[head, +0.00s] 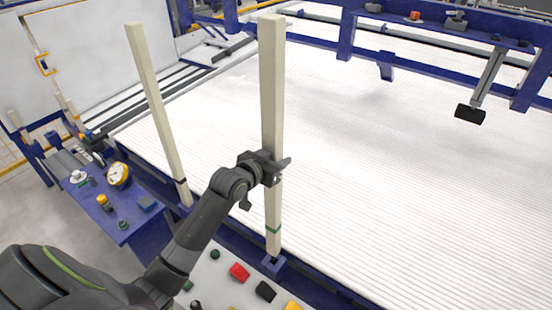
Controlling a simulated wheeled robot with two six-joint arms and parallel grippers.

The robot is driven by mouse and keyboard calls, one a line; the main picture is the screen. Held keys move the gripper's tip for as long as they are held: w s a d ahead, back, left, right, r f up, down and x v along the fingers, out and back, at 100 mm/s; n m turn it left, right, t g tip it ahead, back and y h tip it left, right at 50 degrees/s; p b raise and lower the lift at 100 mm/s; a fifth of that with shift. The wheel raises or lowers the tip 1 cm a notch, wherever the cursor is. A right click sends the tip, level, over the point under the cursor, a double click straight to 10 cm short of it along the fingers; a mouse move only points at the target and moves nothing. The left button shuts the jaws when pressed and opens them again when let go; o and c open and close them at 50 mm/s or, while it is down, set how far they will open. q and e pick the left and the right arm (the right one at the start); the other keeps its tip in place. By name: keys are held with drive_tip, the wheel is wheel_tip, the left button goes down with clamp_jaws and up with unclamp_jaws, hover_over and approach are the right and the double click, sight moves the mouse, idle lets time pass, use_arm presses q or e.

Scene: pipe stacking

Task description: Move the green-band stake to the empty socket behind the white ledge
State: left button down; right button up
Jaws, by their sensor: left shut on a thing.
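The green-band stake (272,85) is a tall, pale square post with a green band low on it. It stands roughly upright. My left gripper (268,169) is shut around it, at about the middle of its length. Its lower end is at a blue socket (273,265) behind a white ledge (215,272) with coloured buttons. I cannot tell whether the end sits inside the socket or just above it. A second pale stake (158,110) with a dark band stands tilted to the left, its foot at the blue frame edge. My right gripper is not in view.
A wide white ribbed bed (400,185) spreads behind the stakes. A blue gantry beam (440,30) crosses above it. A blue side table (110,205) with a yellow gauge (118,174) stands at the left. Red, black and yellow blocks lie on the ledge.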

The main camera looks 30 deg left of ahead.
use_arm(q)
drive_tip(key=shift+f+b, duration=0.6)
drive_tip(key=shift+f, duration=0.45)
drive_tip(key=shift+f+b, duration=0.85)
drive_tip(key=shift+f, duration=0.4)
drive_tip(key=shift+f+b, duration=0.8)
drive_tip(key=shift+f, duration=0.25)
